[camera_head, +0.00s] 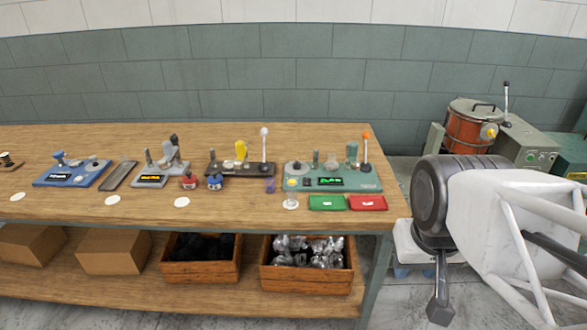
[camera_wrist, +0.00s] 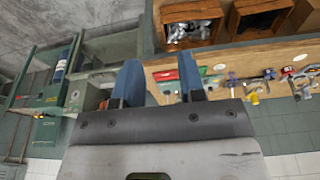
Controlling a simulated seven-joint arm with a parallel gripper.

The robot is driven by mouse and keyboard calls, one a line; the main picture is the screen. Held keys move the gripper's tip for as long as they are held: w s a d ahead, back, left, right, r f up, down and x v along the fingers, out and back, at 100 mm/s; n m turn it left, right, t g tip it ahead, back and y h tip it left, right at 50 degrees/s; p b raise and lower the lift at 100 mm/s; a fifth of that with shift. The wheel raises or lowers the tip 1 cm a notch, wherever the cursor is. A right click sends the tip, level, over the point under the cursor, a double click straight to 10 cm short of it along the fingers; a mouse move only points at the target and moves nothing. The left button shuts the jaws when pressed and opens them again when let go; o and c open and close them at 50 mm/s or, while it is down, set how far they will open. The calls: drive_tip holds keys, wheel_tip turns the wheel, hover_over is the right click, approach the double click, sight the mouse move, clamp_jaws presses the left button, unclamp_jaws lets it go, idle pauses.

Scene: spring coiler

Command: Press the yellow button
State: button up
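A small yellow button (camera_head: 292,183) sits at the front left of the green spring coiler (camera_head: 368,184) on the bench. The coiler has a lit green display, metal posts and an orange-topped lever. My gripper (camera_wrist: 160,84) shows in the wrist view with its two blue fingers apart and nothing between them. It is away from the bench devices, which appear small beyond the fingers in that view. In the head view, my arm is at the right, beyond the bench's right end. I cannot make out the yellow button in the wrist view.
A green tray (camera_head: 327,203) and a red tray (camera_head: 367,203) lie in front of the coiler. A dark device with a white-knobbed lever (camera_head: 264,133) stands to its left. A red pot (camera_head: 468,128) and green cabinets stand right of the bench.

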clamp_jaws()
idle(1.5)
